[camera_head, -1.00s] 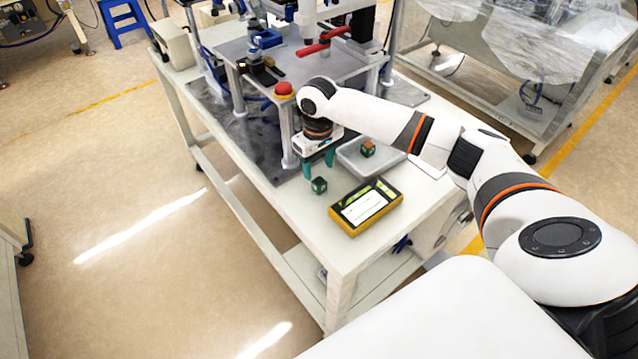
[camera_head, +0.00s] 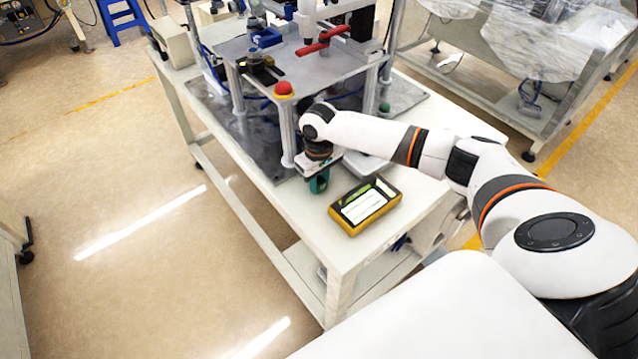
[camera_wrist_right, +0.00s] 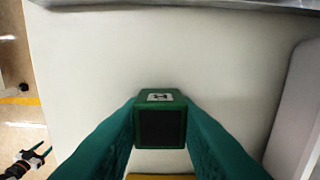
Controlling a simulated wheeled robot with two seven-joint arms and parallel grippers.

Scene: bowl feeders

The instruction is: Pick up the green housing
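The green housing (camera_wrist_right: 160,120) is a small dark-green cube with a pale mark on its top face. In the wrist view it sits between the two teal fingers of my right gripper (camera_wrist_right: 160,125), which meet its left and right sides. In the head view my right gripper (camera_head: 319,184) is low over the white table, left of the yellow meter, and largely covers the cube. Whether the cube is off the table I cannot tell. My left gripper (camera_wrist_right: 38,157) shows small at the lower left of the wrist view, its teal fingers apart and empty.
A yellow-framed meter (camera_head: 365,206) lies close in front of the right gripper. A light tray (camera_head: 366,166) is right of it, partly behind my arm. A press stand with a red button (camera_head: 284,88) rises behind. The table's left front edge is clear.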

